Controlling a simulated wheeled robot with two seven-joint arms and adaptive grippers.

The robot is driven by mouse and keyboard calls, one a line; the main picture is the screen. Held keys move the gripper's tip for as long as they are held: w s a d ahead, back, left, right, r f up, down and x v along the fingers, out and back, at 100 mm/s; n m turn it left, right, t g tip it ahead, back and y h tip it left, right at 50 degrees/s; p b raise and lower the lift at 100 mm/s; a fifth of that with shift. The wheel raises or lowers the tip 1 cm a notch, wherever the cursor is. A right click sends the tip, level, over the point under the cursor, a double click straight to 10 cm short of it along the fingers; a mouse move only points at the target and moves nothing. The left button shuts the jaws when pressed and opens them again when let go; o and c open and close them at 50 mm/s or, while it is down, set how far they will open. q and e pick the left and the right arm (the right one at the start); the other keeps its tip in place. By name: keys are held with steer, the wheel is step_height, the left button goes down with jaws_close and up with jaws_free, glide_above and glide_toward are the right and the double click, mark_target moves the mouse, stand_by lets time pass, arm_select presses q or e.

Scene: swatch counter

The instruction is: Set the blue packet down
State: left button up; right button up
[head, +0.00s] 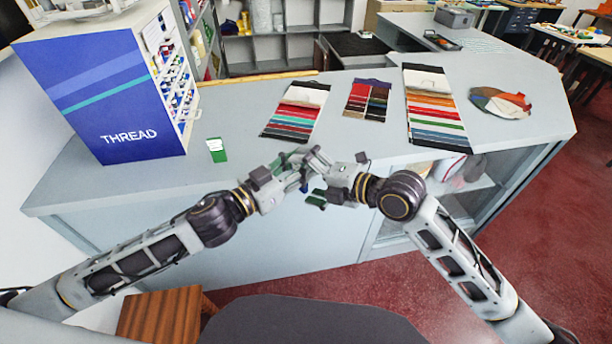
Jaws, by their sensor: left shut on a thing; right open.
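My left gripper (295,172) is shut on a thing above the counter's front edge. Only a small blue patch of the blue packet (304,187) shows between the two grippers; the rest is hidden by fingers. My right gripper (318,180) is open, with its fingers spread close around the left gripper's tip. I cannot tell whether it touches the packet. A green packet (217,150) with a white label lies on the pale grey counter (240,178), left of the grippers.
A blue and white thread cabinet (115,95) stands at the counter's left. Swatch cards (295,110), (368,99) and (433,105) lie toward the back, with a patchwork piece (499,103) at right. Bare counter lies between the green packet and the cards.

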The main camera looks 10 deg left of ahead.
steer(key=c, duration=0.9)
steer(key=o, duration=0.9)
steer(key=shift+f, duration=0.1)
steer(key=shift+d, duration=0.15)
steer(key=v, duration=1.1)
steer(key=shift+s+d+r, duration=0.25)
stand_by(0.4)
